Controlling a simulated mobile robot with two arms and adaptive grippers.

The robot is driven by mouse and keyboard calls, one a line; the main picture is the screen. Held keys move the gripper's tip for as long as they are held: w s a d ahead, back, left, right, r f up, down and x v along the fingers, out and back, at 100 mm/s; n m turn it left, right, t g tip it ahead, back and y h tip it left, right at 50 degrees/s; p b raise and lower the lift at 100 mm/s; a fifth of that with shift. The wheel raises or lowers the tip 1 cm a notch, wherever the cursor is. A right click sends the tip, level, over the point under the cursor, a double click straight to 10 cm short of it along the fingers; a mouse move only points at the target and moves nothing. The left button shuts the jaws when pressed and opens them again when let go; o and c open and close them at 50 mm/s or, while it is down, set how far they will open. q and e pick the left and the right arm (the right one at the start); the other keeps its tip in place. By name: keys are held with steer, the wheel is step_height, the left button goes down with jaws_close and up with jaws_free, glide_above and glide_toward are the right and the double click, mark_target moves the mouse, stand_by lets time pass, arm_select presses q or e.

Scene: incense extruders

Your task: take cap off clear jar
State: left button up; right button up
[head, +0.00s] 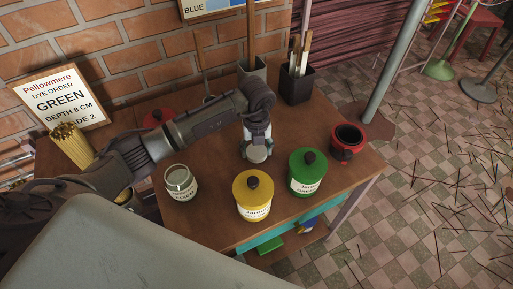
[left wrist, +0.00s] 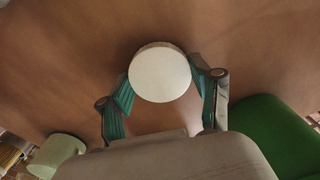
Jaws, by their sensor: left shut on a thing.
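The clear jar (head: 181,184) stands upright on the brown table (head: 220,215), left of the yellow jar; its top looks uncovered. It also shows as a pale round shape at lower left in the left wrist view (left wrist: 60,152). My left gripper (head: 256,147) points down over the table behind the yellow jar, away from the clear jar. It is shut on a pale round cap (left wrist: 160,73), held between both fingers. The cap also shows at the fingertips in the head view (head: 257,155). I cannot tell whether it touches the table. My right gripper is not in view.
A yellow jar (head: 254,201) and a green jar (head: 307,175) with dark knobs stand at the front. A red pot (head: 347,143) is at the right edge. A dark holder with tools (head: 297,83) stands at the back. A stick bundle (head: 71,145) is at left.

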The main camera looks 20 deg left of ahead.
arm_select(q)
steer(key=shift+f, duration=0.2)
steer(key=o, duration=1.3)
steer(key=shift+r, duration=0.1)
steer(key=shift+r, duration=0.1)
